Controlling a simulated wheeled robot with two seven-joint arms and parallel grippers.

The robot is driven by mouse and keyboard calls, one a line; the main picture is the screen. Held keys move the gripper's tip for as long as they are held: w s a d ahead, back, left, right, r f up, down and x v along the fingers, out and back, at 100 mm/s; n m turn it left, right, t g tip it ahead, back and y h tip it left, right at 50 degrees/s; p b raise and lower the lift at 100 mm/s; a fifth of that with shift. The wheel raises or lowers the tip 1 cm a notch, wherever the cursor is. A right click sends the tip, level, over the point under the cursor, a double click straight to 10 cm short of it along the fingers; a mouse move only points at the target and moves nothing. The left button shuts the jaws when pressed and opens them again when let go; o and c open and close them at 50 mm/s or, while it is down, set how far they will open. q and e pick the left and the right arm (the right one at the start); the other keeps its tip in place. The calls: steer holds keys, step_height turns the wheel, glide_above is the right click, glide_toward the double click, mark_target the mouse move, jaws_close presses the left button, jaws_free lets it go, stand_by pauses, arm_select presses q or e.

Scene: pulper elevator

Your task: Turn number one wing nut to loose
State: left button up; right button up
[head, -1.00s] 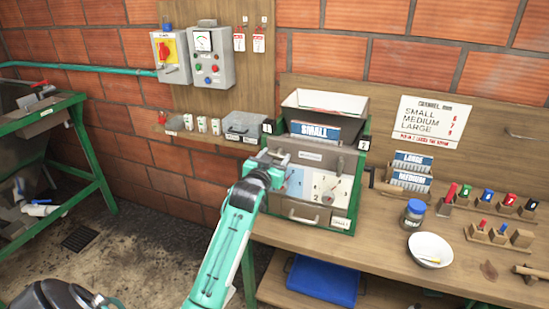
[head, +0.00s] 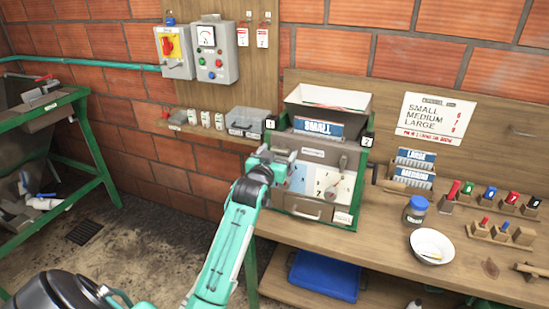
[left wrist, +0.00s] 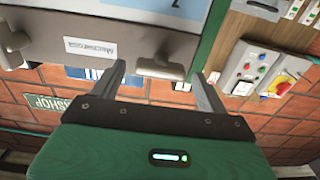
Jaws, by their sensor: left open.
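The green-framed grader box stands on the bench, with a "1" tag (head: 270,124) on its left post and a "2" tag (head: 367,141) on its right. My left gripper (head: 279,155) is at the upper left of its front. In the left wrist view, which is upside down, a grey wing nut (left wrist: 160,62) on the side of tag 1 lies between the open fingers of my left gripper (left wrist: 158,75). I cannot tell if they touch it. A second wing nut (left wrist: 14,40) shows at the far left there. In the head view my gripper hides the first nut. My right gripper is out of view.
A dial plate (head: 330,186) and drawer (head: 308,207) are below the gripper. A grey bin (head: 247,120) stands on a shelf to the left. A jar (head: 416,210), bowl (head: 431,246) and pegs are on the bench at right.

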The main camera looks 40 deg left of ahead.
arm_select(q)
steer(key=b+v, duration=0.3)
steer(key=v, duration=1)
steer(key=shift+s+b, duration=0.35)
steer(key=shift+s, duration=0.05)
